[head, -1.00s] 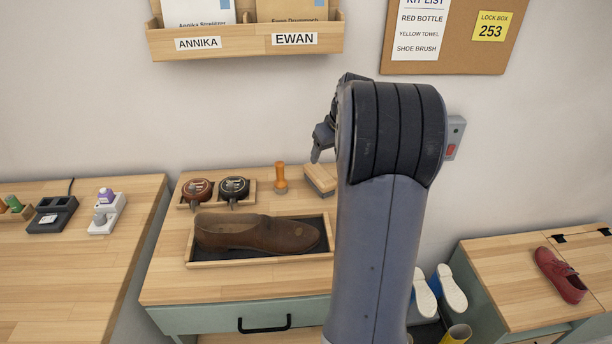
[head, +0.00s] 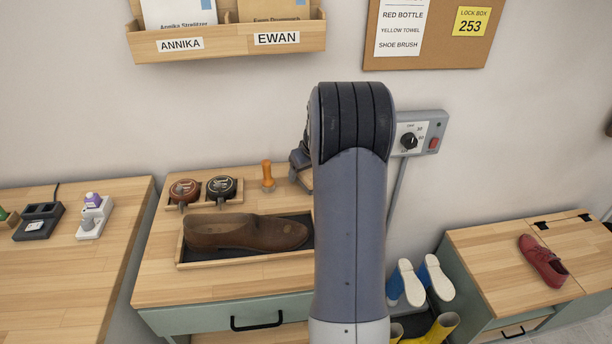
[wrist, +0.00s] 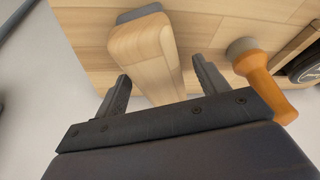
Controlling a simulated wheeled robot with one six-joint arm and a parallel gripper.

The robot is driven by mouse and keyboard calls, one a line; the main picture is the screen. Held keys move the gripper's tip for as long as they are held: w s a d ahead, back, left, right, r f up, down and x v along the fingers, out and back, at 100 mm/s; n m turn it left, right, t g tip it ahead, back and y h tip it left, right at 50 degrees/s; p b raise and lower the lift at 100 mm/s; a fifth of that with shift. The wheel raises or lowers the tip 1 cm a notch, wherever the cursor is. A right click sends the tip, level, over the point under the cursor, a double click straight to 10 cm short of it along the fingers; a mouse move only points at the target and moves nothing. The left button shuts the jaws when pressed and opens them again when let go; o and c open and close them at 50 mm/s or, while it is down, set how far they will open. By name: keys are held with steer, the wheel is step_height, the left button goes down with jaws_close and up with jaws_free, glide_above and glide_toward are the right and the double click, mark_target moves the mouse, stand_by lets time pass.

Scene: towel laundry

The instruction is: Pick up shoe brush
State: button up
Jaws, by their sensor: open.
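The shoe brush, a pale wooden block with a grey strip along one side, shows in the wrist view (wrist: 145,48). In the head view it lies on the workbench right of an orange-handled tool, mostly hidden behind my arm, with a small part showing (head: 306,179). My gripper (wrist: 160,72) is open, with one finger on each side of the brush's near end as seen in the wrist view. I cannot tell whether either finger touches it. In the head view my gripper (head: 300,159) is partly hidden behind my arm, just above the brush.
The orange-handled tool (head: 267,177) stands close to the gripper's right finger in the wrist view (wrist: 258,72). Two round tins (head: 203,190) sit in a small tray. A brown shoe (head: 245,232) lies in a shallow tray in front. A grey wall control box (head: 420,132) is behind my arm.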

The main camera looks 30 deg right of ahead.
steer(key=shift+f+b, duration=0.2)
steer(key=shift+b, duration=0.15)
stand_by(0.3)
steer(key=c, duration=1.2)
steer(key=shift+r+p, duration=0.45)
steer(key=shift+r, duration=0.05)
step_height(320, 180, up, 10)
steer(key=shift+f+b, duration=0.2)
steer(key=shift+b, duration=0.25)
